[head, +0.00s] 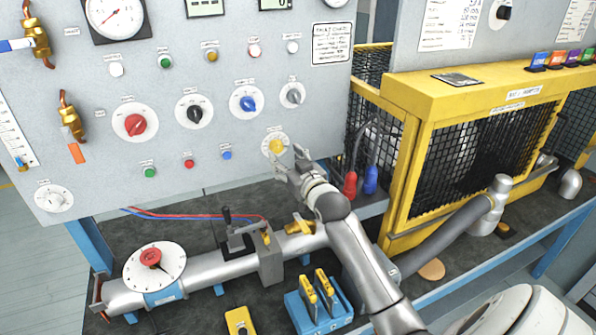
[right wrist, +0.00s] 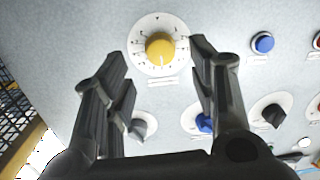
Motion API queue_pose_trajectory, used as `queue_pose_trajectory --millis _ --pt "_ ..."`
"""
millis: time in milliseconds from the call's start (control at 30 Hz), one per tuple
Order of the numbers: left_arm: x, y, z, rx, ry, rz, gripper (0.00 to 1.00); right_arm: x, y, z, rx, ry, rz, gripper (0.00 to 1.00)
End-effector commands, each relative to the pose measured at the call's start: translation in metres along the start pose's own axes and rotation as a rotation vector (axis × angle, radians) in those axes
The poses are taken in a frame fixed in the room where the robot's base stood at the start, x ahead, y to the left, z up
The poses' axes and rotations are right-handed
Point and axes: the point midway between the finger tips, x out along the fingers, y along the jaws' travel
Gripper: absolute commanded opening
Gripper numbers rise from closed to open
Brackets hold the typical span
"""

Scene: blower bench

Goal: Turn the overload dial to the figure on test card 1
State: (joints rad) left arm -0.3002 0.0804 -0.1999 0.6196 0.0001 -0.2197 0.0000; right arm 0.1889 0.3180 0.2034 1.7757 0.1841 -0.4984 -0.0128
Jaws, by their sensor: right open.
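A yellow dial (head: 275,146) on a white scale disc sits low on the right part of the grey panel. Its label is too small to read, so I cannot tell whether it is the overload dial. My right gripper (head: 289,160) is open in front of it. In the right wrist view, the yellow knob (right wrist: 160,47) lies between the two spread fingers, with no clear contact. Printed cards (head: 450,24) hang at the upper right; their figures and which is test card 1 are unreadable. My left gripper is not in view.
Red (head: 135,124), black (head: 194,112), blue (head: 247,102) and grey (head: 293,95) knobs sit above the yellow dial. A blue button (head: 227,155) is to its left. Red and blue plugs (head: 350,184) and a yellow mesh guard (head: 415,165) stand to the right. A pipe runs below.

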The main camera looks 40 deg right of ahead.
Motion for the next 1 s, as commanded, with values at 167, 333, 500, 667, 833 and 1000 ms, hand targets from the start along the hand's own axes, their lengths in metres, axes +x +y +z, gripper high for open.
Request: queue_pose_trajectory --millis 167,333,500,667,833,1000 --pt "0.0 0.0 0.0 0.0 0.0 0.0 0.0 -0.032 0.0 0.001 0.001 -0.001 0.0 0.52" --pt "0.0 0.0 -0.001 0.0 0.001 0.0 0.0 -0.055 0.0 0.001 0.001 -0.002 0.0 0.52" --pt "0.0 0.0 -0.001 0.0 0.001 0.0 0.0 -0.067 0.0 0.001 0.001 -0.001 0.0 0.52" --pt "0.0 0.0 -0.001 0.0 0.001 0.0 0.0 -0.069 0.0 0.0 0.001 -0.001 0.0 0.52" --pt "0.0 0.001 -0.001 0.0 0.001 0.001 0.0 -0.069 0.0 0.0 0.001 -0.001 0.0 0.52" --pt "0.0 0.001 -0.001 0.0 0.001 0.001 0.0 -0.069 0.0 0.0 0.001 -0.001 0.0 0.52"
